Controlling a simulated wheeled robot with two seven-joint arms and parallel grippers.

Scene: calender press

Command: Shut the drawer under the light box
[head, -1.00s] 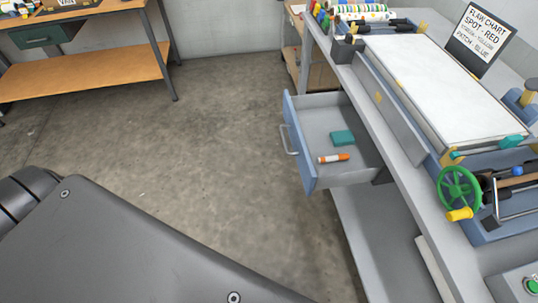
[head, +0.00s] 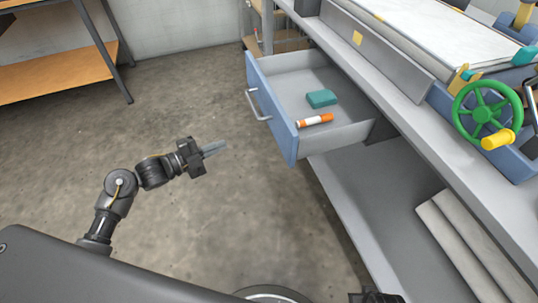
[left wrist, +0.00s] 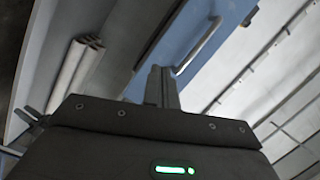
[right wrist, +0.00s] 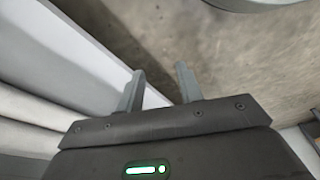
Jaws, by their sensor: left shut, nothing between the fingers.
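The drawer (head: 277,112) stands pulled out under the bench with the light box (head: 410,35). Its blue front carries a silver handle (head: 256,105). Inside lie a teal block (head: 321,98) and an orange-and-white marker (head: 315,120). My left gripper (head: 222,147) is shut and empty, in front of the drawer front, apart from it in the head view. In the left wrist view the closed fingers (left wrist: 160,80) point toward the blue front (left wrist: 185,35) and handle (left wrist: 205,46). My right gripper (right wrist: 160,82) is open and empty, beside a pale grey surface.
A green handwheel (head: 487,110) with a yellow knob sits at the right of the bench. Pale rolls (head: 455,245) lie on the lower shelf (head: 355,200). A wooden-shelved table (head: 60,72) stands at the far left. The floor before the drawer is clear.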

